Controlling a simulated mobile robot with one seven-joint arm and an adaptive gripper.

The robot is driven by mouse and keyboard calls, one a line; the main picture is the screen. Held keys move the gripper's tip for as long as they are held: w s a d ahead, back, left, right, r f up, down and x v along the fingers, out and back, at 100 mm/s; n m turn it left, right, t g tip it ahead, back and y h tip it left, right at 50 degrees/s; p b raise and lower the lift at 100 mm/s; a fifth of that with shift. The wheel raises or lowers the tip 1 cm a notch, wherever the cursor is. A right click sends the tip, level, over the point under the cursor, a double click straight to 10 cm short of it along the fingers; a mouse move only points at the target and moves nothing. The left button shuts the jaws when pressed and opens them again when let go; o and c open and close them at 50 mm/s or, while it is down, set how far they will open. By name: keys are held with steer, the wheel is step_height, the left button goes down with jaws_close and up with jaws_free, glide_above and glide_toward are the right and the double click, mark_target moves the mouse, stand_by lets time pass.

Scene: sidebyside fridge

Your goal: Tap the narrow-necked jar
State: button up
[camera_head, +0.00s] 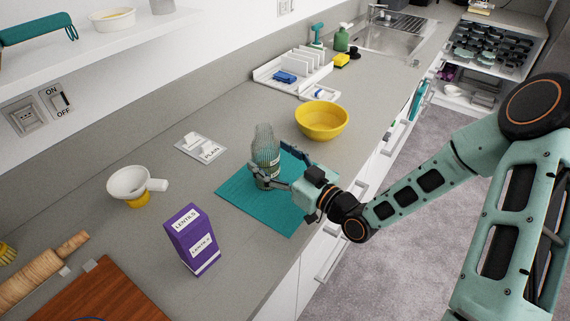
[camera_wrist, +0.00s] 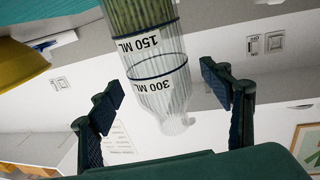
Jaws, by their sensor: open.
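The narrow-necked jar (camera_head: 264,146) is clear ribbed glass with greenish contents low down and stands upright on a teal mat (camera_head: 240,197). In the wrist view the jar (camera_wrist: 158,75) appears upside down, with 150 ML and 300 ML marks and its narrow neck towards my palm side. My gripper (camera_head: 268,172) reaches in from the right at the jar's lower part. In the wrist view its open fingers (camera_wrist: 166,92) lie on either side of the jar, with visible gaps. I cannot tell whether a finger touches it.
A yellow bowl (camera_head: 321,121) stands behind the mat to the right. A purple lentils box (camera_head: 193,240) stands in front to the left. The counter's front edge runs under my arm.

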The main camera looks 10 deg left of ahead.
mark_target(263, 145)
steer(key=shift+x, duration=1.5)
steer(key=c, duration=1.7)
steer(key=shift+r, duration=1.15)
steer(key=shift+c, duration=0.2)
